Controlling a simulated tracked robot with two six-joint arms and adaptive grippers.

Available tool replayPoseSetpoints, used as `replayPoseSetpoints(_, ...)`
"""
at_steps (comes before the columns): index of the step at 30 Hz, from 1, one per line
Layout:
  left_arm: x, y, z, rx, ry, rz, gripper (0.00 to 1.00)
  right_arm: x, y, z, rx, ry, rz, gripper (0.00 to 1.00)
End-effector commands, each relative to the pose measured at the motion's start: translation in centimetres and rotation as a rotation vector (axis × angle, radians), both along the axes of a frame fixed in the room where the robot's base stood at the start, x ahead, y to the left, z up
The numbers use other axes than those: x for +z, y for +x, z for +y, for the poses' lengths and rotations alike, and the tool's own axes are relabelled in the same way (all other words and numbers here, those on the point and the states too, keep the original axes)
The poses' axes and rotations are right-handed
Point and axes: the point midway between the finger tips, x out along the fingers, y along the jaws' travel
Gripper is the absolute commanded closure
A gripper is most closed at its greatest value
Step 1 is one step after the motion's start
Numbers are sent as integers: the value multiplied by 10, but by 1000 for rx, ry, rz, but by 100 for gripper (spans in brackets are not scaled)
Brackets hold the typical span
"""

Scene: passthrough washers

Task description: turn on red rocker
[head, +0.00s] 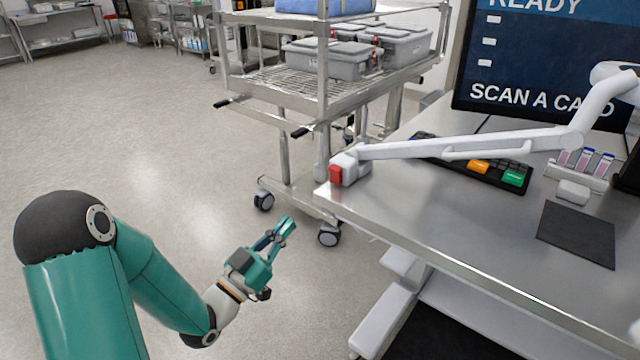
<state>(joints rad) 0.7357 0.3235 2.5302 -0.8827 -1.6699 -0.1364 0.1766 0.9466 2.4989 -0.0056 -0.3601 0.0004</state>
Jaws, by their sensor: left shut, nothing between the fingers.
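The red rocker (336,175) is a small red block on the face of a white clamp base (350,164) at the left corner of the steel table (450,232). A white jointed lamp-like arm (470,146) rises from this base to the right. My left gripper (288,226) is shut and empty. In the picture it sits lower left of the rocker, off the table's edge and apart from it. Whether the rocker is on or off cannot be told. My right gripper is not in view.
A wire-shelf cart (290,92) with grey bins (330,59) stands behind the table corner. A keyboard (470,165), a dark mat (577,235), a tube rack (580,175) and a monitor (545,60) are on the table. Open floor lies left.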

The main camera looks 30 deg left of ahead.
Motion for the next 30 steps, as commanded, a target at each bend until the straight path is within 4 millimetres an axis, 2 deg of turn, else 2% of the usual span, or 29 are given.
replayPoseSetpoints(7, 1, 3, 0, 0, -1, 2, 100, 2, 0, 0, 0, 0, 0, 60)
replayPoseSetpoints(11, 5, 14, -2, -3, -1, 2, 100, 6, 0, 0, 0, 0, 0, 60)
replayPoseSetpoints(17, 18, 45, -5, -4, -2, 0, 100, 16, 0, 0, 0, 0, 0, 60)
replayPoseSetpoints(24, 33, 92, -8, -2, -2, 2, 100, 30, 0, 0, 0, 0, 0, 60)
replayPoseSetpoints(30, 41, 120, -9, 1, -3, 3, 100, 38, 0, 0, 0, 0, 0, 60)
